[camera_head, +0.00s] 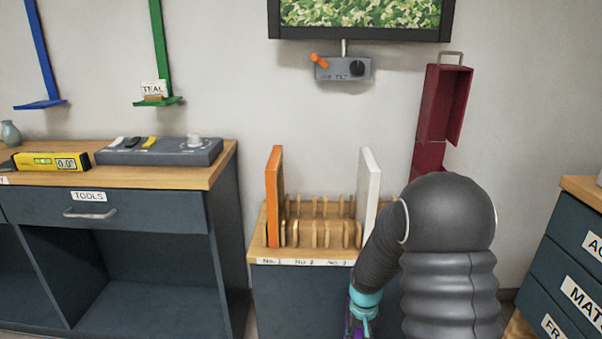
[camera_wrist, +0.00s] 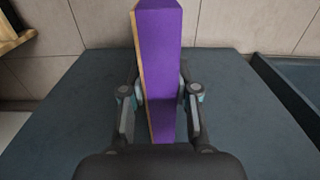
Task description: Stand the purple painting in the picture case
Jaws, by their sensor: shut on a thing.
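The purple painting (camera_wrist: 160,42), a thin panel with a light wooden edge, stands up between the fingers of my gripper (camera_wrist: 160,97) in the wrist view. My gripper is shut on it. In the head view only a sliver of purple shows under my gripper (camera_head: 362,305) at the bottom edge; my arm hides much of that area.
A wooden slotted rack (camera_head: 318,235) holds an orange panel (camera_head: 274,195) at its left and a white panel (camera_head: 368,185) at its right; its middle slots are empty. A tool bench (camera_head: 150,178) is at left, a drawer cabinet (camera_head: 570,260) at right.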

